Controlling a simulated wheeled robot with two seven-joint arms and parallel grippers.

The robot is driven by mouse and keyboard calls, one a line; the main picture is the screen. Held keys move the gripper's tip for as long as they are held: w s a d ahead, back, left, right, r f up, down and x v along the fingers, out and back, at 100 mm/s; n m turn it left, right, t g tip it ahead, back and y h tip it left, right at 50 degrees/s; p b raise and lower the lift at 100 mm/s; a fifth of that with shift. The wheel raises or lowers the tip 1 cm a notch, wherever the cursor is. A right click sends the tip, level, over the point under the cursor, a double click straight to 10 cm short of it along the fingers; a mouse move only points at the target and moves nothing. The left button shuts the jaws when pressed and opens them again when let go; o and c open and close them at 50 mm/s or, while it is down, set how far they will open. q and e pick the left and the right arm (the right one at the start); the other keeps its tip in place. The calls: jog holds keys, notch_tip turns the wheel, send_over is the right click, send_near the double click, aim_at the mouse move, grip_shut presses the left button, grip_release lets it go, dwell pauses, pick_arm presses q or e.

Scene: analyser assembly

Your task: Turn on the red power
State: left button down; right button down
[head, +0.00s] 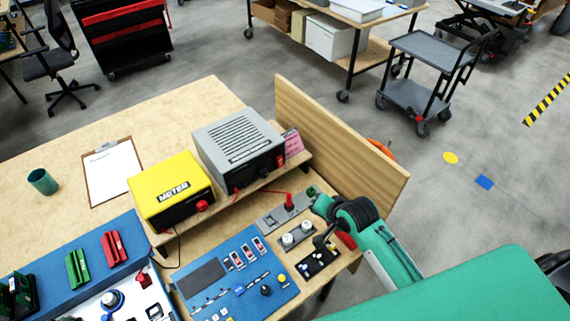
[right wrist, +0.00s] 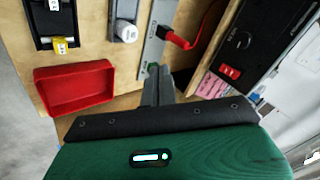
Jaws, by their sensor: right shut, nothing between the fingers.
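The grey power unit (head: 238,138) with a slotted top stands on the wooden shelf. Its dark front has a small red switch (head: 281,159), which also shows in the right wrist view (right wrist: 230,72). I cannot tell the switch's position. My right gripper (head: 317,205) is in front of the unit, low by the grey panel strip and apart from the switch. In the right wrist view its fingers (right wrist: 157,78) are together and empty, close to a small green part. The switch is to the right of the fingers there. My left gripper is not in view.
A red plug (head: 289,202) with a cable stands on the panel strip beside my right gripper. The yellow meter (head: 172,188) is left of the power unit. A red bin (right wrist: 75,88) is left of the fingers. A wooden board (head: 340,140) edges the bench.

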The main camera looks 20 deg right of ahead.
jog(key=w+r+m+t+y, duration=0.1)
jog(key=w+r+m+t, duration=0.1)
jog(key=w+r+m, duration=0.3)
notch_tip(320, 180, up, 4)
jog(key=shift+w+f, duration=0.2)
jog(key=shift+w, duration=0.55)
jog(key=shift+w, duration=0.1)
jog(key=p, duration=0.3)
send_near(281, 165)
notch_tip(281, 165, down, 3)
jog(key=w, duration=0.1)
jog(key=shift+w+a+f+p, duration=0.15)
jog(key=shift+w+a+p, duration=0.1)
jog(key=shift+w, duration=0.4)
jog(key=shift+w+a+f+p, duration=0.15)
jog(key=shift+w+a+p, duration=0.1)
jog(key=shift+w, duration=0.35)
jog(key=shift+w+a+f+p, duration=0.15)
jog(key=shift+w+a+p, duration=0.1)
jog(key=shift+w, duration=0.4)
jog(key=shift+f, duration=0.1)
